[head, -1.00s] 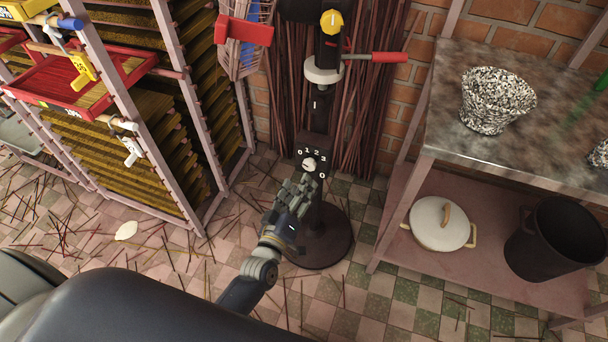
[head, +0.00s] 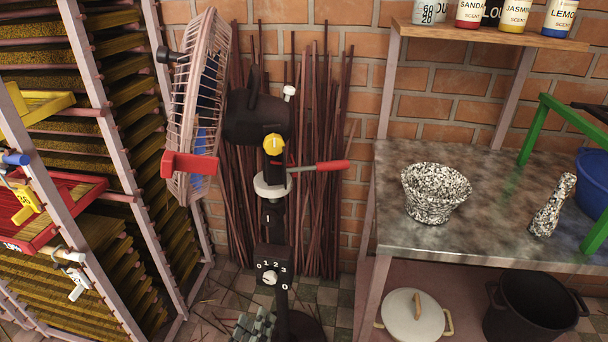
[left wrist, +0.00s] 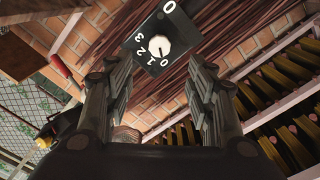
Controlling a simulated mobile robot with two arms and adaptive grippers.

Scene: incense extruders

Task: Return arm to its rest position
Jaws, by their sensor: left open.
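My left gripper (head: 256,326) shows at the bottom edge of the head view, below the dial box, with most of it cut off. In the left wrist view its two fingers (left wrist: 152,80) stand apart with nothing between them. The black dial box (head: 272,266) with a white knob and the digits 0 to 3 is on the stand of the pink caged fan (head: 197,105). The box also shows beyond the fingertips in the left wrist view (left wrist: 150,28), apart from them. My right gripper is out of view.
A rack with stacked incense trays (head: 120,150) stands left. A metal table (head: 330,230) at right bears a speckled mortar (head: 433,192) and pestle (head: 551,205). A lidded white pot (head: 413,318) and black pot (head: 530,305) stand below. Dark sticks lean on the brick wall.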

